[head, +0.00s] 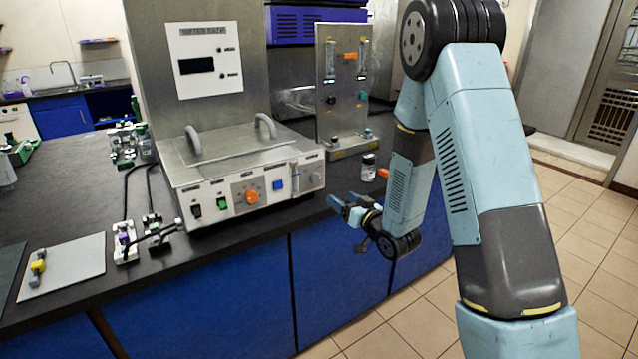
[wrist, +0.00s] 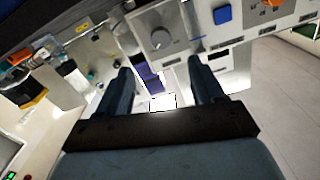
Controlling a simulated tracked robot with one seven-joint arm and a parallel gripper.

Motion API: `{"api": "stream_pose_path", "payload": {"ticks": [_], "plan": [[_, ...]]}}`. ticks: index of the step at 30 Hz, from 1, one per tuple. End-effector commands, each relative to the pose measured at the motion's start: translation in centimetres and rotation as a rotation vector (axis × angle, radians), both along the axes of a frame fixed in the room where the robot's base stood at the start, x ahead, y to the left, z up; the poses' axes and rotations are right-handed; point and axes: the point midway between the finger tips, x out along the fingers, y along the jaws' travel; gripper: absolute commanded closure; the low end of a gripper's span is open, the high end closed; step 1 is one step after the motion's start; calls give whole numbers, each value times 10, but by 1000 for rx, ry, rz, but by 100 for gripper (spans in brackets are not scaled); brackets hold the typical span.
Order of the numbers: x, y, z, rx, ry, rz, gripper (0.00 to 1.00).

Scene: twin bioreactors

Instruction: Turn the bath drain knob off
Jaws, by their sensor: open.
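The water bath (head: 245,160) stands on the dark bench, with a row of controls on its front panel. The grey round drain knob (head: 316,179) is at the panel's right end. In the wrist view the same knob (wrist: 158,38) shows beyond the fingertips, with a dark pointer mark on it. My gripper (head: 345,208) is in front of the bench edge, to the right of and below the knob. In the wrist view my gripper (wrist: 160,68) is open and empty, its blue fingers apart from the knob.
An orange knob (head: 252,197) and a blue button (head: 278,184) share the panel. A small jar (head: 368,167) stands on the bench close to my arm. Behind it is a metal gas panel (head: 338,85). The tiled floor (head: 385,330) in front is clear.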

Motion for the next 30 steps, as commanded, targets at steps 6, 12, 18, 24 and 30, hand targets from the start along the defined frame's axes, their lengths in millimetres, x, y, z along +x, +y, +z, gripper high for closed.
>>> {"api": "stream_pose_path", "payload": {"ticks": [6,12,18,24,30], "plan": [[24,17,1,0,-3,3,33],[54,37,1,-1,-2,3,33],[82,56,0,-1,-1,2,33],[102,70,1,-2,-1,1,33],[110,75,1,-1,-1,1,33]]}}
